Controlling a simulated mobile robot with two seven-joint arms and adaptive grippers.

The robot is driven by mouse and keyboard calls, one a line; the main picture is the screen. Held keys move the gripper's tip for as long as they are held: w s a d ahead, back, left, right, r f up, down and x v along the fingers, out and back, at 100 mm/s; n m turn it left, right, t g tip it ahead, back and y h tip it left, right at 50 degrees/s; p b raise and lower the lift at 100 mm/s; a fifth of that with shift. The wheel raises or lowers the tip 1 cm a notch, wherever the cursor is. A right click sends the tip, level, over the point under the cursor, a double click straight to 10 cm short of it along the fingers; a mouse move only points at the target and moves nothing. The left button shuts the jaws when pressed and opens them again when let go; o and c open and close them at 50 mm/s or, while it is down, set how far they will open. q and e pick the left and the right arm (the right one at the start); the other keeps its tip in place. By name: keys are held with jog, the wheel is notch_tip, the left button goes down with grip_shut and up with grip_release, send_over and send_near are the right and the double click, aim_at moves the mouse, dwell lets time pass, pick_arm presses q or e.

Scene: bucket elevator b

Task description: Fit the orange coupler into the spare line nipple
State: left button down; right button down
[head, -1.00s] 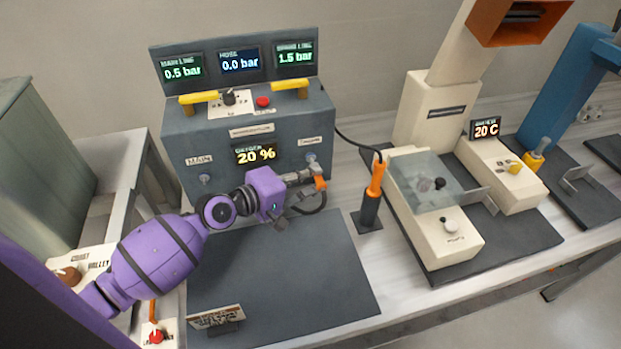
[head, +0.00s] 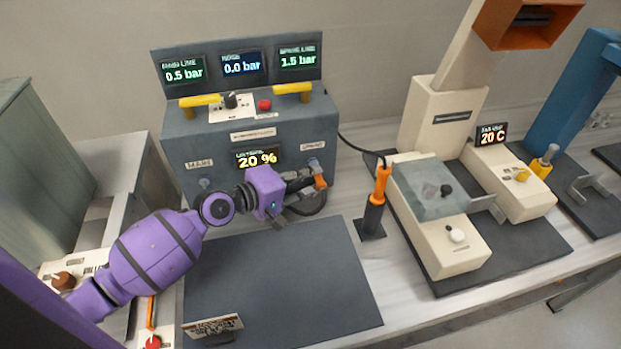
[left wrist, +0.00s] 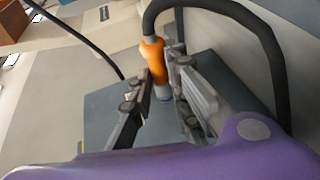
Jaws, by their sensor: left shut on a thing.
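The orange coupler (head: 319,183) is in the jaws of my left gripper (head: 307,182), in front of the grey console's right side. In the left wrist view the coupler (left wrist: 154,60) stands between the two fingers of the gripper (left wrist: 166,78), with a black hose (left wrist: 225,8) looping from its end. The spare line nipple (head: 313,163) is on the console front under the right label, just above and behind the coupler in the head view. Whether coupler and nipple touch cannot be told. My right gripper is not in view.
The grey console (head: 225,140) shows 0.5, 0.0 and 1.5 bar. The main nipple (head: 204,183) is at its left. An orange-handled tool (head: 378,198) stands upright to the right, beside a cream device (head: 440,235). The dark mat (head: 280,280) is mostly clear.

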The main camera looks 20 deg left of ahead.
pick_arm(q)
jog(key=c, duration=1.6)
grip_release()
jog(key=shift+w, duration=0.1)
jog(key=v, duration=1.2)
jog(key=shift+r, duration=0.15)
